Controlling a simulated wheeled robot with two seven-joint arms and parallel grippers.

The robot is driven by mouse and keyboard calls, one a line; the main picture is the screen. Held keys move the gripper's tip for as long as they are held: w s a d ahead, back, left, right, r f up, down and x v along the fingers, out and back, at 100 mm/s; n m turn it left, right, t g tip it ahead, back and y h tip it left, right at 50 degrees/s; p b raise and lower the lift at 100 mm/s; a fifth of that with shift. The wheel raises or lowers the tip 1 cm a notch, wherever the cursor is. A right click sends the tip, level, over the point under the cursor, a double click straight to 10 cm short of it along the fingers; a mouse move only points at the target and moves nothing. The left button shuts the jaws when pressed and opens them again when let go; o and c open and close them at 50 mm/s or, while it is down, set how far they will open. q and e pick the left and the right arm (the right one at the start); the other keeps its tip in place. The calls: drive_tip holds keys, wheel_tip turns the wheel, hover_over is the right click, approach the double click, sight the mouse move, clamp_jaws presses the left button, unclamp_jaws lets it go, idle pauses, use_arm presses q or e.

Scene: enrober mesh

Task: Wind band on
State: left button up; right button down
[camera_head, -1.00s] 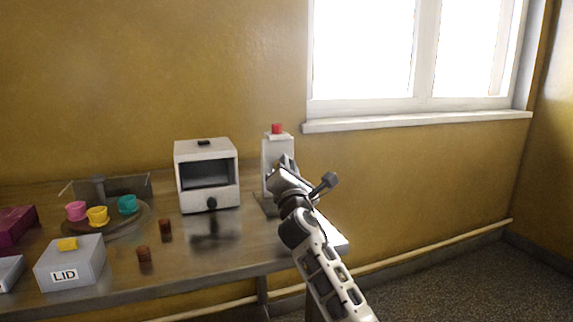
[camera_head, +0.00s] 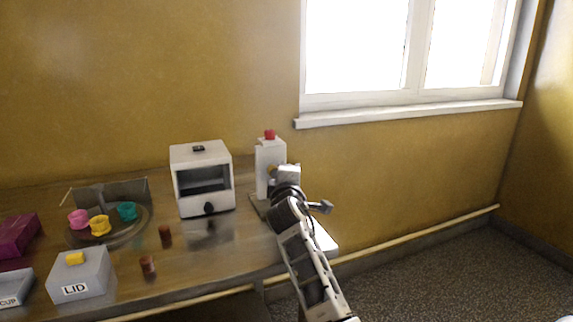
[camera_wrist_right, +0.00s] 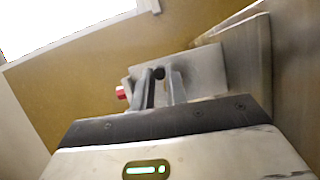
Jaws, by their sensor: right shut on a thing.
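A white upright machine (camera_head: 266,152) with a red button (camera_head: 270,134) on top stands near the right end of the table, on a grey base. My right gripper (camera_head: 279,172) is at its front right side and hides part of it. In the right wrist view, the machine's pale face (camera_wrist_right: 205,72) and red button (camera_wrist_right: 121,93) show beyond the fingers. The right gripper (camera_wrist_right: 160,80) is shut on a small dark knob (camera_wrist_right: 158,73) at that face; its shape is mostly hidden. My left gripper is out of view.
A white oven-like box (camera_head: 203,210) stands left of the machine. Two brown cylinders, a LID box (camera_head: 82,277), a CUP box (camera_head: 12,290) and a round tray (camera_head: 140,230) with pink, yellow and teal cups are further left. Wall and window are behind.

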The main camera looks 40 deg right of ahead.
use_arm(q)
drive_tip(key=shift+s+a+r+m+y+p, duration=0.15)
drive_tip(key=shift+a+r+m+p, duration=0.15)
drive_tip(key=shift+p, duration=0.7)
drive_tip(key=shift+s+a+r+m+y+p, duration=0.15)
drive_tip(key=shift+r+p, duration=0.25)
drive_tip(key=shift+p, duration=0.6)
use_arm(e)
drive_tip(key=shift+d+f+m+g+y, duration=0.1)
drive_tip(key=shift+f+m+g+y, duration=0.2)
drive_tip(key=shift+m, duration=0.65)
drive_tip(key=shift+d+f+m+g+y, duration=0.1)
drive_tip(key=shift+m+g+y, duration=0.25)
drive_tip(key=shift+m, duration=0.6)
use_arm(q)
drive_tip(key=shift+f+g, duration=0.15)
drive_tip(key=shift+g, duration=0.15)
use_arm(e)
drive_tip(key=c, duration=1.4)
unclamp_jaws()
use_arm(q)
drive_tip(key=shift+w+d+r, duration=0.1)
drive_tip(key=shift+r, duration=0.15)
use_arm(e)
drive_tip(key=shift+a, duration=0.1)
